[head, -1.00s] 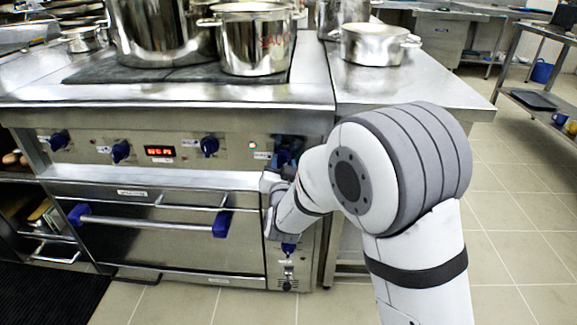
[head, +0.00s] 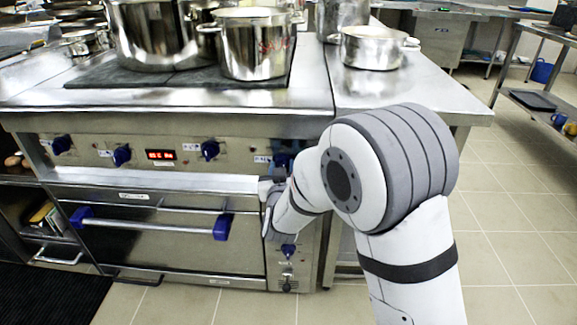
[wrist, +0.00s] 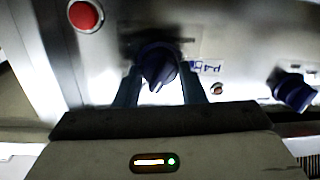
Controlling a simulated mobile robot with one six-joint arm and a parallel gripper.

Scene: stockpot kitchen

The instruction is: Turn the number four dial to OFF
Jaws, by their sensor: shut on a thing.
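The number four dial (wrist: 158,66) is a dark blue knob beside an upside-down label reading P4 (wrist: 208,67) in the wrist view. A pale mark on the knob points down in that picture. My gripper (wrist: 160,84) has one finger on each side of the knob and is shut on it. In the head view the dial (head: 283,160) shows only in part at the right end of the oven's control panel, behind my gripper and wrist. The OFF marking cannot be read.
Another blue dial (wrist: 292,90) and a red button (wrist: 85,16) flank it in the wrist view. The panel has more blue dials (head: 209,150) and a red display (head: 160,155). The oven handle (head: 150,223) sticks out below. Steel pots (head: 255,45) stand on top.

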